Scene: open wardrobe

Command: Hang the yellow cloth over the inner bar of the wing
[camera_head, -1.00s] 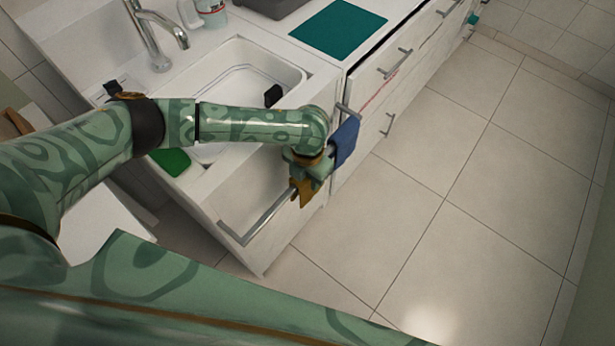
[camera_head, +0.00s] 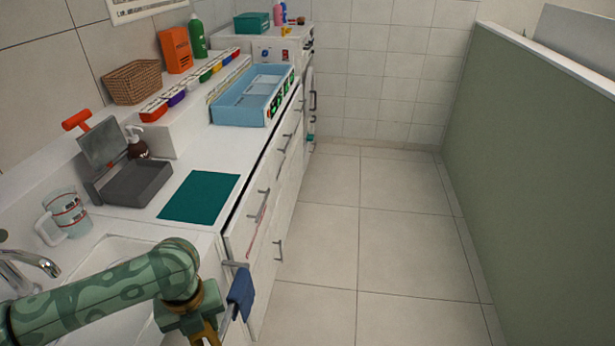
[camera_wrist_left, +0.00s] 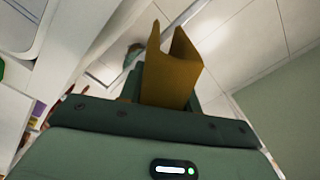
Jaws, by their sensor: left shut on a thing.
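The yellow cloth (camera_wrist_left: 172,75), folded and brownish yellow, stands out ahead of my left gripper in the left wrist view. A small part of the cloth (camera_head: 207,334) shows at the bottom edge of the head view. My left gripper (camera_head: 190,318) is shut on it; the fingertips are mostly hidden. A metal bar (camera_wrist_left: 187,12) shows beyond the cloth in the wrist view. I cannot tell whether the cloth touches it. A blue cloth (camera_head: 241,291) hangs just right of my left gripper. Most of the wing is below the head view. My right gripper is not in view.
The counter (camera_head: 175,232) runs along the left with a grey open box (camera_head: 135,185), a mug (camera_head: 68,213) and a teal mat (camera_head: 200,196). Drawer handles stick out on its front. The floor (camera_head: 350,240) is clear; a green partition (camera_head: 535,180) stands at right.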

